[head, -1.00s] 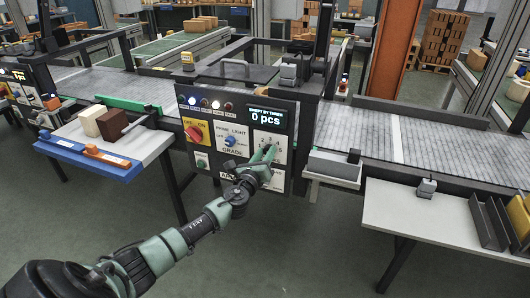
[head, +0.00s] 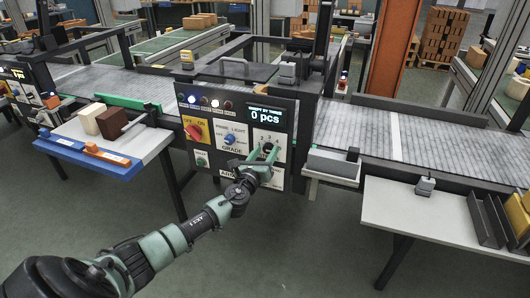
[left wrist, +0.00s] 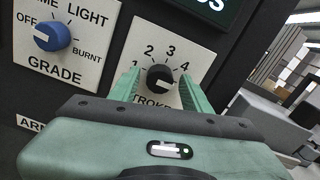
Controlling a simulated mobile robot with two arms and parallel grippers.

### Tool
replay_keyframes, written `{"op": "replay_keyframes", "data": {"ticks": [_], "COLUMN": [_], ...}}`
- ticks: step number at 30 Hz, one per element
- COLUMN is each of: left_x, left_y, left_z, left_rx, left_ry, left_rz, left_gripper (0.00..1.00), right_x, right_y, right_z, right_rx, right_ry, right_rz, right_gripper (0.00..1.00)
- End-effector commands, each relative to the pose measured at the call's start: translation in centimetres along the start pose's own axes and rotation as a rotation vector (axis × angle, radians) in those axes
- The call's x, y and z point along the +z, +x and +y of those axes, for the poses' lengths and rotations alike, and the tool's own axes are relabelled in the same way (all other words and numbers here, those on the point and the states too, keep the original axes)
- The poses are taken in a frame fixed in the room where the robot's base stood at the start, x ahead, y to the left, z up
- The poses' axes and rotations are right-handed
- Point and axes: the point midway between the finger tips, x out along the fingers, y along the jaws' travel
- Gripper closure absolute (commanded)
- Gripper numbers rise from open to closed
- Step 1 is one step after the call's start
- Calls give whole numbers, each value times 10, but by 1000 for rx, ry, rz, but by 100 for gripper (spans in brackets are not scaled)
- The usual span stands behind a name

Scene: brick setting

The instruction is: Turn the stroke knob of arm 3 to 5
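The stroke knob (left wrist: 160,77) is a small black dial on a white plate (left wrist: 169,36) in the left wrist view. The numbers 1 to 4 show around it; a 5 cannot be seen, and the right finger covers part of that side. A pale mark on the knob lies toward its lower left. My left gripper (left wrist: 160,84) is open, with one green finger on each side of the knob. I cannot tell whether the fingers touch it. In the head view the left gripper (head: 263,153) is at this plate on the black control panel (head: 215,176). My right gripper is not in view.
Left of the plate are a blue grade knob (left wrist: 48,36) and a red switch (head: 193,131). The display (head: 265,116) above reads 0 pcs. A side table with a blue tray (head: 80,156) stands left, a white table (head: 420,215) right.

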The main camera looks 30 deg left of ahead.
Motion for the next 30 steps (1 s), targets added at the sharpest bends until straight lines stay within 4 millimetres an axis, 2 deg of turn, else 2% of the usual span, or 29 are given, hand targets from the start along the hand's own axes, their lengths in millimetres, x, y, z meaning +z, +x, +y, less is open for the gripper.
{"op": "replay_keyframes", "data": {"ticks": [11,14,24,30], "left_x": [1,0,-1,0], "left_y": [-3,-13,-67,-78], "left_z": [0,0,0,0], "left_rx": [1,0,0,1], "left_ry": [-2,-2,-1,-2], "left_rz": [-2,0,1,-1], "left_gripper": [47,47,47,47], "right_x": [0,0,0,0], "right_y": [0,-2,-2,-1], "right_z": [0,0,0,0], "right_rx": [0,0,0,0], "right_ry": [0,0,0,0], "right_rz": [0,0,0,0], "right_gripper": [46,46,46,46]}}
